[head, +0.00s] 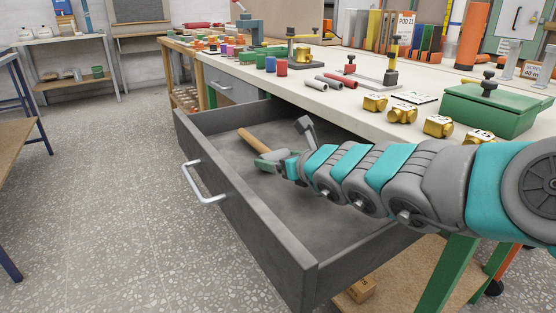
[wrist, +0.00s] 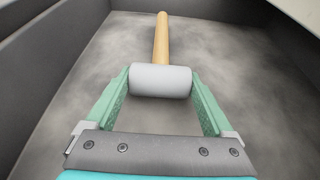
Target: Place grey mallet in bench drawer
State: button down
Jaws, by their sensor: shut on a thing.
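The grey mallet has a light grey cylindrical head (wrist: 160,80) and a wooden handle (head: 254,141). My gripper (wrist: 160,84) is shut on the mallet's head, one green finger at each end of it, and the handle points away from me. In the head view, my gripper (head: 268,164) and the mallet are inside the open bench drawer (head: 225,158). The drawer is dark grey with a silver handle (head: 204,184). I cannot tell whether the mallet touches the drawer floor. In the head view my gripper hides most of the mallet's head.
The drawer floor (head: 300,205) shows nothing else on it. The bench top (head: 300,80) above holds brass blocks (head: 402,113), a green box (head: 490,108), coloured cylinders and tools. Open terrazzo floor (head: 110,210) lies left of the drawer. A wooden shelf is below.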

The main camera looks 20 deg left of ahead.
jog(key=shift+f, duration=0.1)
grip_release()
jog(key=shift+d+r, duration=0.1)
jog(key=shift+r, duration=0.15)
jog(key=v, duration=1.2)
jog(key=shift+f+p, duration=0.1)
jog(key=shift+p, duration=0.2)
